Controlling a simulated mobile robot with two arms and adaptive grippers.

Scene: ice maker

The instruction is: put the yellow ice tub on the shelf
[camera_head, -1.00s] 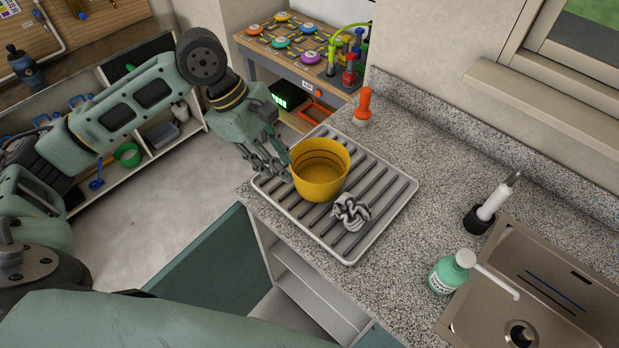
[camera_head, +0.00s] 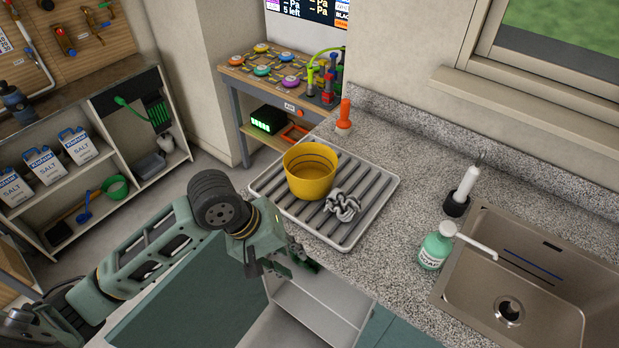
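The yellow ice tub (camera_head: 310,176) stands upright on the grey ribbed drying tray (camera_head: 375,212) on the counter. A crumpled striped cloth (camera_head: 342,205) lies on the tray just right of and in front of it. My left gripper (camera_head: 299,262) is below and in front of the tub, at the counter's front edge near the open cabinet, apart from the tub. Its fingers are small and partly hidden, so I cannot tell whether they are open. The cabinet shelf (camera_head: 310,308) shows under the counter. My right gripper is not in view.
The sink (camera_head: 520,275), a soap bottle (camera_head: 436,248) and a brush in a holder (camera_head: 460,194) are at the right. A wall shelf unit (camera_head: 60,185) with salt bags is at the left.

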